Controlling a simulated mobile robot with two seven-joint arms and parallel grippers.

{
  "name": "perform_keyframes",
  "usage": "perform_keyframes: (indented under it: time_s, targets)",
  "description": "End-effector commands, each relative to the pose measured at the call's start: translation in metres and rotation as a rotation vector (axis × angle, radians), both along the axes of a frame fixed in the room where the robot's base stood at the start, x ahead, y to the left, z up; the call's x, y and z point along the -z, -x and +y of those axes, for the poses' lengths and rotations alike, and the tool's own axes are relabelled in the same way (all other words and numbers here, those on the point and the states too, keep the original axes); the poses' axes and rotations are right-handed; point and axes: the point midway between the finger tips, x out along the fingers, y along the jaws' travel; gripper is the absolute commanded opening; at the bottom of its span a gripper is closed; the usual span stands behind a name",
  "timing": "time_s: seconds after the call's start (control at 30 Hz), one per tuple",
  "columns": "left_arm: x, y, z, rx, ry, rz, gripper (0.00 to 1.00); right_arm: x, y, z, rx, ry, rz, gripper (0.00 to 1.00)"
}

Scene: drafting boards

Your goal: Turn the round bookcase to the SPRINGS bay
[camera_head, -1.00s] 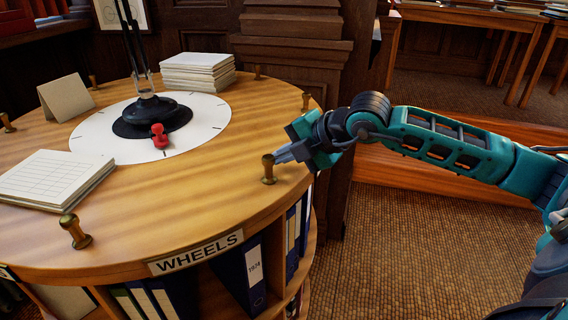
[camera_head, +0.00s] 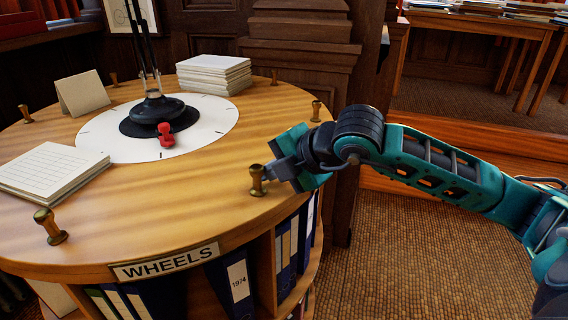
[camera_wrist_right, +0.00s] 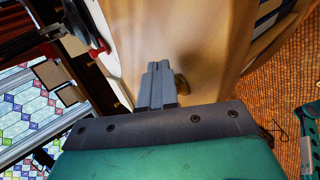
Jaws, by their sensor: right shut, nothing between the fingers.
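The round bookcase (camera_head: 185,210) fills the left of the head view, a wooden top with brass pegs around its rim. The WHEELS label (camera_head: 165,262) faces front, with binders (camera_head: 233,282) in the bays below. No SPRINGS label shows. My right gripper (camera_head: 271,172) is shut and empty at the right front rim, right beside a brass peg (camera_head: 257,180). In the right wrist view the closed fingers (camera_wrist_right: 158,75) lie against or very close to the peg (camera_wrist_right: 182,85); contact is hard to tell. My left gripper is not in view.
A white disc (camera_head: 215,120) at the centre carries a black lamp base (camera_head: 157,109) and a red knob (camera_head: 166,136). Paper stacks (camera_head: 213,75) and a folded card (camera_head: 82,93) stand on top. A wooden pillar (camera_head: 297,60) rises close behind; carpet (camera_head: 410,265) lies right.

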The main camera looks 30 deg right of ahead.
Motion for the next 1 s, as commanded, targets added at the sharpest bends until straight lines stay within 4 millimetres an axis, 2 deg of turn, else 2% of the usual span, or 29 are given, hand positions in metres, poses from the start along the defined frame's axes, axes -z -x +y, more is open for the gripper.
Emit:
perform_keyframes:
  time_s: [0.4,0.8,1.0]
  targets:
    - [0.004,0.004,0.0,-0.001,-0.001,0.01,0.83,-0.001,0.0,0.002,0.014,0.004,-0.003,0.0]
    - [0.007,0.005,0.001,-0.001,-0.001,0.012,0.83,-0.001,0.009,0.046,0.062,0.004,-0.003,0.0]
    - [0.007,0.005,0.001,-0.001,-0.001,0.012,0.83,-0.001,0.011,0.057,0.08,0.006,-0.004,0.0]
